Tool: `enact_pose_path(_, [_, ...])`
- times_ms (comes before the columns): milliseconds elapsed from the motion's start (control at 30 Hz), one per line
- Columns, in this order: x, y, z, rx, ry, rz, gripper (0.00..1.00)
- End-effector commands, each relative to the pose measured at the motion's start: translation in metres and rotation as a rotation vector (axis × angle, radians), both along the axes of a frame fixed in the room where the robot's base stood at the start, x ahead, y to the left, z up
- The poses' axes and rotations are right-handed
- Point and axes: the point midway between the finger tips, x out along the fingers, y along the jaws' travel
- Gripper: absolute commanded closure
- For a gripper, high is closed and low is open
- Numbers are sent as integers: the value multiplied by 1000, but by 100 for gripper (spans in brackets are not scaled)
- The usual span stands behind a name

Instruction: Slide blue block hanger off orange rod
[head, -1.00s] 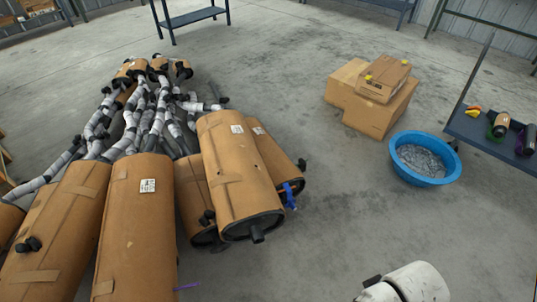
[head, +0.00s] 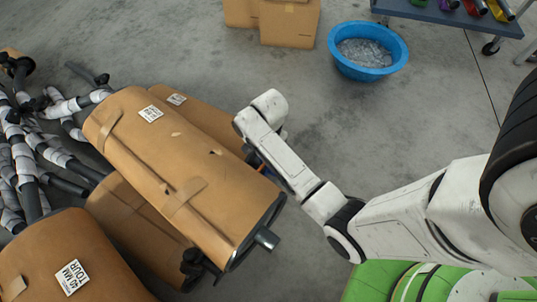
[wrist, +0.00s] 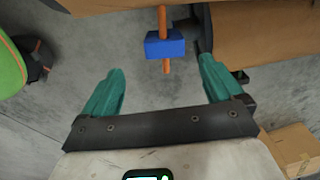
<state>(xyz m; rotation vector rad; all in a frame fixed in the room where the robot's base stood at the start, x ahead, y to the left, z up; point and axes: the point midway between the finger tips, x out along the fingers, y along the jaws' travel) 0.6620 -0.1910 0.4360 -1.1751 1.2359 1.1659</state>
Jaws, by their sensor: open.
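In the wrist view, the blue block hanger (wrist: 165,44) sits around the orange rod (wrist: 163,18), with a short end of the rod (wrist: 166,67) showing past it. My gripper (wrist: 162,82) is open, its two green fingers spread wide. The block lies ahead of the gap between the fingertips, apart from both. In the head view, the end of my white arm is beside the right side of a cardboard-wrapped muffler (head: 165,165). There the arm hides most of the rod and block; only a small bit of blue and orange shows.
A dark pipe and cardboard-wrapped body (wrist: 255,35) lie close to the right finger. Other wrapped mufflers (head: 75,245) and wrapped pipes are at the left. A blue tub (head: 396,62), cardboard boxes (head: 290,22) and a cart (head: 430,12) stand behind. Floor between them is clear.

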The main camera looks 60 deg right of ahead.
Motion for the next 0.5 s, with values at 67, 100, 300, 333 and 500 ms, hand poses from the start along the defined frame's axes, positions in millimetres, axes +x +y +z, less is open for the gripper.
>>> enact_pose_path(67, [4, -4, -12, 4, 3, -53, 6])
enact_pose_path(100, [4, -5, -14, 5, 3, -69, 6])
enact_pose_path(300, [5, -6, -31, 6, 5, -87, 6])
enact_pose_path(333, [5, -6, -36, 6, 5, -87, 6])
enact_pose_path(500, [5, -6, -67, 6, 5, -86, 6])
